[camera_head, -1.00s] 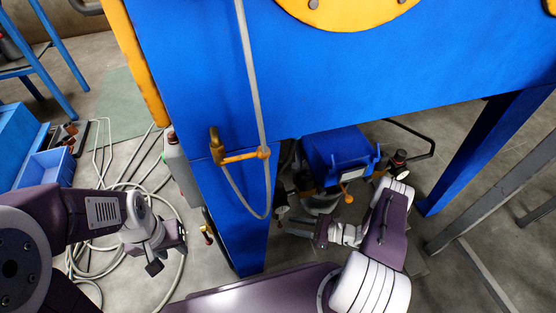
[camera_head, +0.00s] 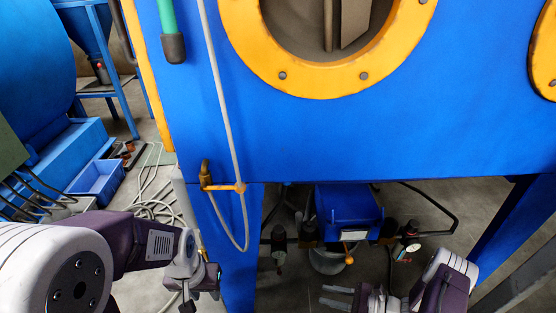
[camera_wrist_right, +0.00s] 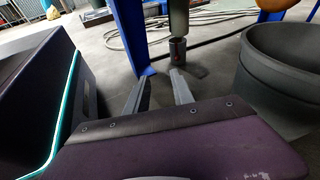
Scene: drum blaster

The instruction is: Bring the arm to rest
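My right gripper (camera_head: 324,295) is at the bottom of the head view, in front of the open space under the blue machine (camera_head: 400,140). Its two fingers point left and stand apart with nothing between them. In the right wrist view the fingers of my right gripper (camera_wrist_right: 163,76) are also spread and empty, pointing towards a blue leg and a grey cylinder beyond. My left gripper (camera_head: 190,295) hangs at the lower left, beside the machine's front leg. Its fingers are small and partly cut off, so their opening cannot be told.
A hose loop hangs from a brass valve (camera_head: 222,187) on the machine's front. A blue box (camera_head: 345,207), a gauge (camera_head: 412,248) and pipework sit beneath the machine. A blue bin (camera_head: 97,182) and coiled cables (camera_head: 150,205) lie on the left floor.

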